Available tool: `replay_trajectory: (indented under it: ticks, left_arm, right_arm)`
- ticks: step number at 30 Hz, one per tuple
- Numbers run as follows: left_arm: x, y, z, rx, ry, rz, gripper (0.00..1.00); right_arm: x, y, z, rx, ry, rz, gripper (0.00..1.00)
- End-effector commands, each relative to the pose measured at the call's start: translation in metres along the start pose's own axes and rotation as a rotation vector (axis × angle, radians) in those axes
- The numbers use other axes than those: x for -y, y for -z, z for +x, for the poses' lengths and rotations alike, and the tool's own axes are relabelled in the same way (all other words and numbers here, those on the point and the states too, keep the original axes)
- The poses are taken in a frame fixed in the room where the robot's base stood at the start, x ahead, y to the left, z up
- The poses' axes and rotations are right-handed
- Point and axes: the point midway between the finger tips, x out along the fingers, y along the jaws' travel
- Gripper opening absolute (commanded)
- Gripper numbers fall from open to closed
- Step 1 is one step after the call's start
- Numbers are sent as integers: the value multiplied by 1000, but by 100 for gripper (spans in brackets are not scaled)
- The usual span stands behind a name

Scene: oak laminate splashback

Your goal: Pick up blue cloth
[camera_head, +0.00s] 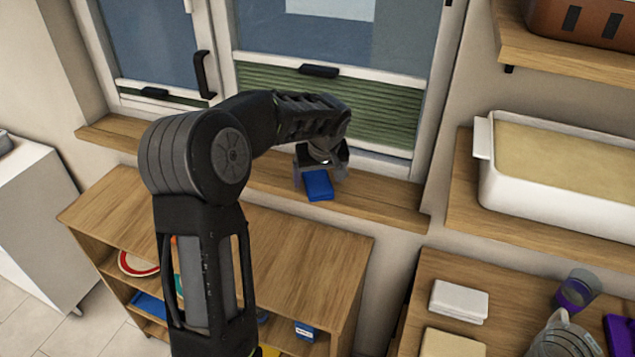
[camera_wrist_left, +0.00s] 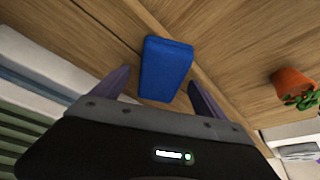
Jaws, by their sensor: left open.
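The blue cloth (camera_head: 318,185) is a small folded block lying on the wooden window sill. In the left wrist view the cloth (camera_wrist_left: 166,68) lies at the sill's edge, with its near end between the fingers. My left gripper (camera_head: 322,178) is over the cloth at the sill. In the left wrist view the left gripper (camera_wrist_left: 155,90) is open, with one finger on each side of the cloth. My right gripper is not in view.
The sill (camera_head: 385,200) runs under the window with its green blind (camera_head: 370,112). A potted plant (camera_wrist_left: 293,85) is right in the wrist view.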

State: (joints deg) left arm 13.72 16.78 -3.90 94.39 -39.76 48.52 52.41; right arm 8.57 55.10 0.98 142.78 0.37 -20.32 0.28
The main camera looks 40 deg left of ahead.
Motion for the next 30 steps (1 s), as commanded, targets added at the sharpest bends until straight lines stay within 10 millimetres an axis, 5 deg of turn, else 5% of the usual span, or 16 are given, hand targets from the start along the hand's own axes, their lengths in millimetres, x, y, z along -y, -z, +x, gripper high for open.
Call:
replay_trajectory:
  ticks: [6,30]
  left_arm:
    - [0,0,0,0,0,0,84]
    - [0,0,0,0,0,0,18]
  right_arm:
    - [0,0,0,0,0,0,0]
    - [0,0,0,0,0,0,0]
